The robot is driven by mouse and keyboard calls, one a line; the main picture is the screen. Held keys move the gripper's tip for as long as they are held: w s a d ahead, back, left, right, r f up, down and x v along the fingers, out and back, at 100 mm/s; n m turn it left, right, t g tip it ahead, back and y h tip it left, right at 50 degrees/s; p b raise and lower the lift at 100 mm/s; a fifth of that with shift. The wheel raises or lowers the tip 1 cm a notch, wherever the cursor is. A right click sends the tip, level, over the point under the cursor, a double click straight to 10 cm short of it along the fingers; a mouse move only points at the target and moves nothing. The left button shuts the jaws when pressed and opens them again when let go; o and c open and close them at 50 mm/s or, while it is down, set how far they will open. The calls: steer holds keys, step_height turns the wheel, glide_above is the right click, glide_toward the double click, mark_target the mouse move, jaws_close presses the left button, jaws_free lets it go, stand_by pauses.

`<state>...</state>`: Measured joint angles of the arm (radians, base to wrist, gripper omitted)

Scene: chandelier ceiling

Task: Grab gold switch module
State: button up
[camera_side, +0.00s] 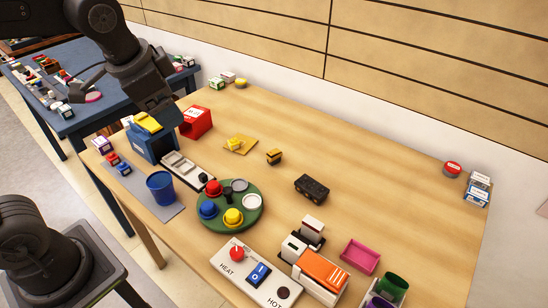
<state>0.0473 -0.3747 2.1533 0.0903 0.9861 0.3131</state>
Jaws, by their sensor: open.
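A small gold-and-black block (274,157), which looks like the gold switch module, sits alone on the wooden table, right of a yellow plate (240,145) with a small yellow piece on it. My gripper (163,117) is at the upper left, pointing down near a blue box with a yellow top (152,143). It is open and well to the left of the gold block. The fingertips are dark and hard to make out. I cannot tell whether they touch the blue box.
A red box (196,122) stands close to my gripper. A green round tray (240,214) holds several coloured knobs. A dark block (312,187) lies right of the gold block. A HEAT/HOT switch panel (255,275) is at the front. The table's right side is mostly clear.

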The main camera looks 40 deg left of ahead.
steer(key=w+d+f+m+g+y, duration=0.1)
steer(key=w+m, duration=0.4)
steer(key=w, duration=0.5)
steer(key=m+g+y, duration=0.3)
steer(key=m, duration=0.8)
glide_above(273, 151)
steer(key=s+d, duration=0.1)
steer(key=d, duration=0.4)
step_height(273, 151, down, 18)
steer(key=x, duration=0.8)
steer(key=shift+w+f, duration=0.1)
steer(key=shift+f, duration=0.25)
steer(key=shift+w+x, duration=0.2)
steer(key=shift+x, duration=2.5)
steer(key=shift+a+r, duration=0.1)
steer(key=c, duration=1)
steer(key=shift+r, duration=0.1)
